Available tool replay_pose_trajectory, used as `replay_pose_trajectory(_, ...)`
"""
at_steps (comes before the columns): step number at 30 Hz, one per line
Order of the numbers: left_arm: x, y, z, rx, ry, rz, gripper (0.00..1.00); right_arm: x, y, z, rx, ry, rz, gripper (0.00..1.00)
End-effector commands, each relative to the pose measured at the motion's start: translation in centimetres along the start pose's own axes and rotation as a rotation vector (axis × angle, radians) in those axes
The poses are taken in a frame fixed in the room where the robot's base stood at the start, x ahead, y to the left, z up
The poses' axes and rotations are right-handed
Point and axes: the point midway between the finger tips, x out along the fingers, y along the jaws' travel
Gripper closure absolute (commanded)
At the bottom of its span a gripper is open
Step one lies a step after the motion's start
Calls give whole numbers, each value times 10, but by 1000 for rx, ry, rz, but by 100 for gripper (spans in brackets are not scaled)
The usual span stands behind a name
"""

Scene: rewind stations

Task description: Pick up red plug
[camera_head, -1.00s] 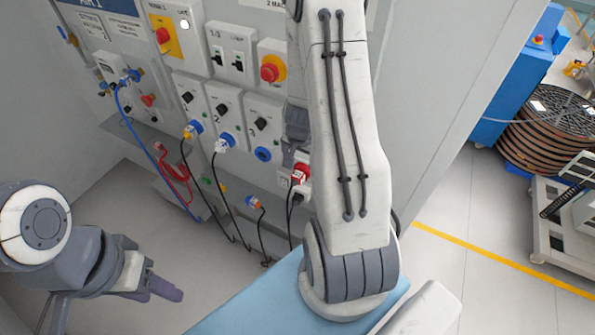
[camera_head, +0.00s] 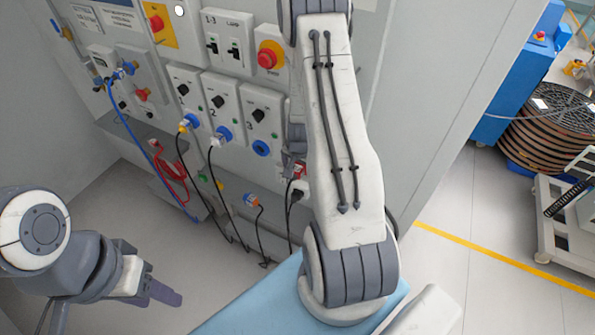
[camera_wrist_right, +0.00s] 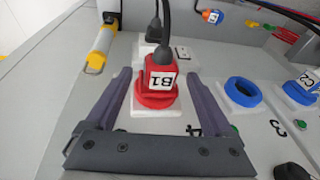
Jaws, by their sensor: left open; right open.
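The red plug (camera_wrist_right: 158,84), labelled B1, sits in its white socket plate on the panel in the right wrist view, with a black cable running up from it. My right gripper (camera_wrist_right: 157,88) is open, with one finger on each side of the plug; I cannot tell whether they touch it. In the head view the red plug (camera_head: 298,170) is mostly hidden behind my right arm, and the right gripper is hidden there too. My left gripper (camera_head: 160,290) is at the lower left, away from the panel and empty.
Blue sockets and plugs (camera_head: 222,135) with black cables are left of the red plug. A loose orange and blue plug (camera_head: 252,200) rests on the ledge below. A yellow handle (camera_wrist_right: 100,48) is near the gripper. A light blue surface (camera_head: 250,305) lies below my right arm.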

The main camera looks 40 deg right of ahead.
Motion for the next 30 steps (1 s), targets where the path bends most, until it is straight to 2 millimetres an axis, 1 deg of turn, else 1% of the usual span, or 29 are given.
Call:
replay_pose_trajectory(1,0,0,0,0,0,0,50,0,0,0,0,0,0,13)
replay_pose_trajectory(2,0,0,0,0,0,0,50,0,0,0,0,0,0,17)
replay_pose_trajectory(3,0,0,0,0,0,0,50,0,0,0,0,0,0,32)
replay_pose_trajectory(5,0,0,0,0,0,0,50,0,0,0,0,0,0,55)
replay_pose_trajectory(6,0,0,0,0,0,0,50,0,0,0,0,0,0,70)
replay_pose_trajectory(8,0,0,0,0,0,0,50,0,0,0,0,0,0,93)
replay_pose_trajectory(9,0,0,0,0,0,0,50,0,0,0,0,-1,1,100)
replay_pose_trajectory(20,1,0,0,0,0,0,50,-4,0,2,-1,0,0,100)
replay_pose_trajectory(23,3,0,0,0,0,0,50,-10,-1,6,-2,0,0,100)
replay_pose_trajectory(26,6,0,0,-1,0,0,50,-20,-2,11,-2,2,-2,100)
replay_pose_trajectory(30,10,-1,1,-2,0,0,50,-37,0,31,-5,2,-2,100)
